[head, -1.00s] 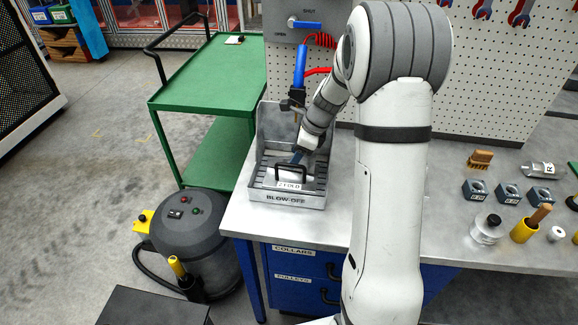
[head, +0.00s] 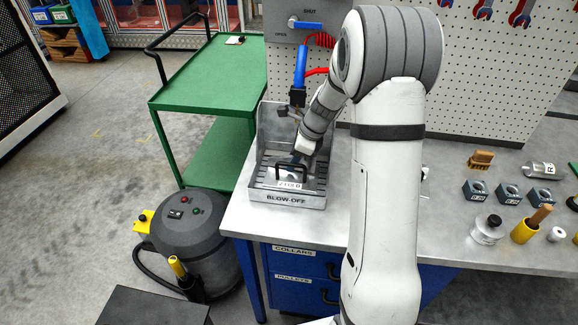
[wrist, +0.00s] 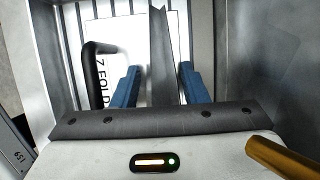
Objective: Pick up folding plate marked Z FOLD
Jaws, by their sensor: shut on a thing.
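The folding plate (head: 290,184) marked Z FOLD lies in the grey blow-off tray (head: 300,200) on the bench, with a black handle (head: 291,166) at its front. In the wrist view, the pale plate (wrist: 126,32) shows its Z FOLD label (wrist: 103,84) and the handle (wrist: 88,72) on the left. My gripper (wrist: 160,80) is over the plate, its blue fingers on either side of an upright dark grey strip (wrist: 160,50). It is shut on the plate by this strip, not by the black handle. The wrist hides part of the plate in the head view.
The tray's walls stand close around my gripper. A blue air nozzle (head: 299,65) hangs above the tray. A green cart (head: 205,75) and a grey vacuum (head: 190,235) stand to the left. Small blocks (head: 509,193) and other parts lie on the bench at right.

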